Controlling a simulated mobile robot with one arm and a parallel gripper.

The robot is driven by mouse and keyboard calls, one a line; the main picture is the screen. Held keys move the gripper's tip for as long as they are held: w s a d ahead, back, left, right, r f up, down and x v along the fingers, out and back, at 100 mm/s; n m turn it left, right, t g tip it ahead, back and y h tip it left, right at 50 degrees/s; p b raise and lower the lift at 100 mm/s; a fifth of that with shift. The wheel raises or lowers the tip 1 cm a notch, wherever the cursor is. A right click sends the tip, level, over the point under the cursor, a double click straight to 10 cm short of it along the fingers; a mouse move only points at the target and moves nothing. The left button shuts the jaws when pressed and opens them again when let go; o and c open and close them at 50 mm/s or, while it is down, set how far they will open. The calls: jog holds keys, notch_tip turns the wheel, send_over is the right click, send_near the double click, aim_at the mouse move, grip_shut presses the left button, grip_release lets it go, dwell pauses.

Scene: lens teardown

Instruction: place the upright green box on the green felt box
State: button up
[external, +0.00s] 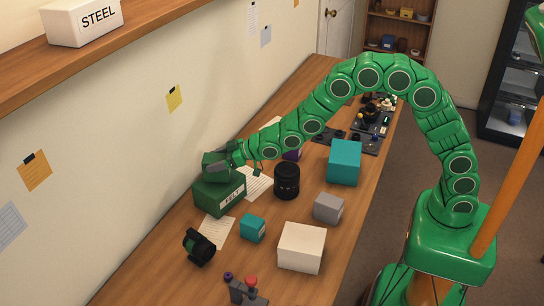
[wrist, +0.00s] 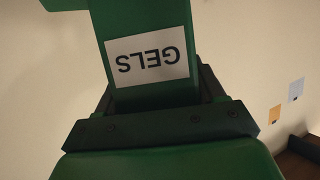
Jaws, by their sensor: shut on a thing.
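The green felt box (external: 221,196), labelled FELT, stands on the bench against the wall in the external view. My gripper (external: 224,158) is just above it, shut on a dark green box (external: 213,166). In the wrist view this green box (wrist: 150,98) fills the space between the dark jaws of my gripper (wrist: 156,92), and its white GELS label reads upside down. In the external view the held box is over the felt box's top and partly hidden by my gripper. I cannot tell whether the two boxes touch.
A black lens (external: 287,181) stands right of the felt box. A small teal box (external: 252,228), a black ring-like part (external: 199,247), a grey box (external: 328,208), a white box (external: 301,247) and a large teal box (external: 344,162) stand nearby. Papers lie around the felt box.

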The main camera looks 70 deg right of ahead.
jog(key=shift+f, duration=0.55)
jog(key=shift+f, duration=0.15)
jog(key=o, duration=1.2)
jog(key=v, duration=1.2)
jog(key=shift+s+d, duration=0.1)
